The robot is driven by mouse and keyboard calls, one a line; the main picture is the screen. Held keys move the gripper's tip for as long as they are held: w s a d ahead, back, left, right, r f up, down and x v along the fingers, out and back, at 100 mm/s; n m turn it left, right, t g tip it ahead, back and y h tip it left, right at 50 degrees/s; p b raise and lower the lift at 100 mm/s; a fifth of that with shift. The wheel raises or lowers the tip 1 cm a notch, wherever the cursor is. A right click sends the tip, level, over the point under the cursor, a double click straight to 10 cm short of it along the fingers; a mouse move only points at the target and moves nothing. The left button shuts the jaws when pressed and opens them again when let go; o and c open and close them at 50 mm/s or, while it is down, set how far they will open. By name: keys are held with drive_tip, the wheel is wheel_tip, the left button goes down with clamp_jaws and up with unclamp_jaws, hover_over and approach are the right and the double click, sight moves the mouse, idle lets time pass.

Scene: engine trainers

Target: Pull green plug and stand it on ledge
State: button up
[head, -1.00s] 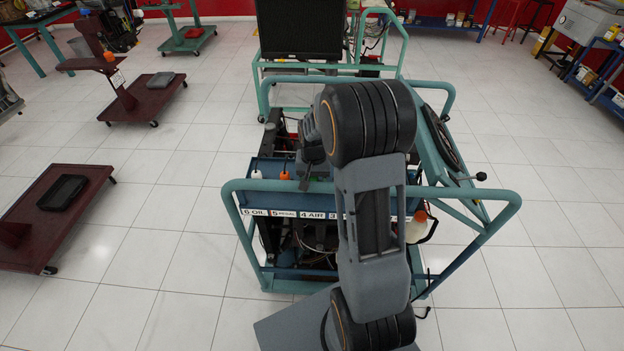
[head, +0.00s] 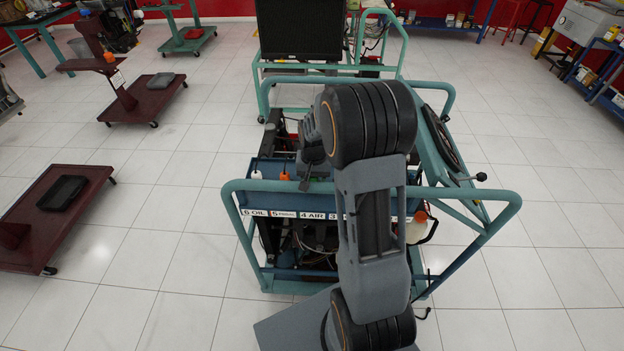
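The engine trainer's blue ledge (head: 262,196) runs behind the front rail, above the numbered labels. A white-topped piece (head: 256,175) and an orange-topped piece (head: 284,176) stand along it. My gripper (head: 305,178) is small and dark, over the ledge just right of the orange-topped piece. Its fingers blend into the dark engine parts, so I cannot tell whether they are open or shut. A small green patch (head: 321,187) shows beside my arm near the gripper; I cannot tell if it is the green plug. My arm hides the ledge's right part.
The trainer's teal front rail (head: 240,184) stands in front of the ledge. A lever with a black knob (head: 481,176) sticks out at right. A dark red cart (head: 60,210) stands at left.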

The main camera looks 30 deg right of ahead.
clamp_jaws()
drive_tip(key=shift+r, duration=0.25)
drive_tip(key=shift+r+p, duration=2.15)
drive_tip(key=shift+r, duration=0.65)
